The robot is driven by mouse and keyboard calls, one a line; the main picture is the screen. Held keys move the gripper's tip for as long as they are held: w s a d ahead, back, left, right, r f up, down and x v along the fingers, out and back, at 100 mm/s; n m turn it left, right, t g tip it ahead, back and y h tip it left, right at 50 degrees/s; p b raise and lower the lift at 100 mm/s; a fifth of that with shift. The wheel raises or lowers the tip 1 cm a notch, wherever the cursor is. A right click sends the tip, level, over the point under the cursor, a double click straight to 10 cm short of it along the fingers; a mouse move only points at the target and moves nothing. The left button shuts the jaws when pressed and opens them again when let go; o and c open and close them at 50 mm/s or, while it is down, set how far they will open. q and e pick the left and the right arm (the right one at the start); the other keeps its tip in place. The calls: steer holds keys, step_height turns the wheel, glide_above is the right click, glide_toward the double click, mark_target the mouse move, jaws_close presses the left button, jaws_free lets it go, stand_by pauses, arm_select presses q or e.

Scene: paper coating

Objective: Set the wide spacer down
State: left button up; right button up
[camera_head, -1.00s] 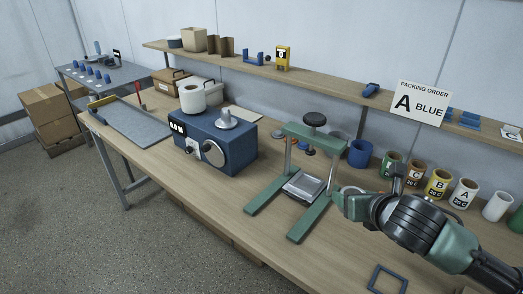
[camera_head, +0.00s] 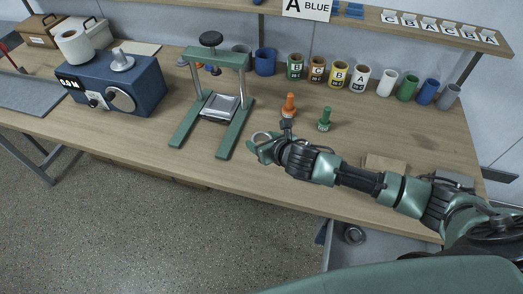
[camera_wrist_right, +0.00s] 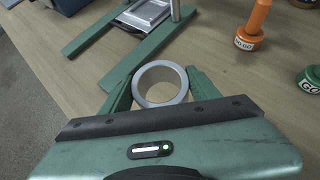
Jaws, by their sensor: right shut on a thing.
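The wide spacer is a pale grey ring (camera_wrist_right: 160,65). It sits between the two green fingers of my right gripper (camera_wrist_right: 161,86), which is shut on it from both sides. In the head view the ring (camera_head: 256,134) shows at the tip of my right gripper (camera_head: 264,144), over the front part of the bench, right of the green press frame. The table shows through its hole. I cannot tell whether its underside touches the bench. My left gripper is not in view.
The green press frame (camera_head: 216,58) stands close to the left. Several coloured cups line the back.

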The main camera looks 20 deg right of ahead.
steer(key=shift+f, duration=3.1)
steer(key=shift+f, duration=0.2)
steer(key=o, duration=1.4)
steer(key=shift+r, duration=0.15)
steer(key=shift+s+r, duration=0.1)
steer(key=shift+r, duration=0.05)
steer(key=v, duration=1.1)
steer(key=shift+s+r+b, duration=0.25)
steer(key=shift+r+b, duration=0.05)
steer(key=shift+b, duration=0.15)
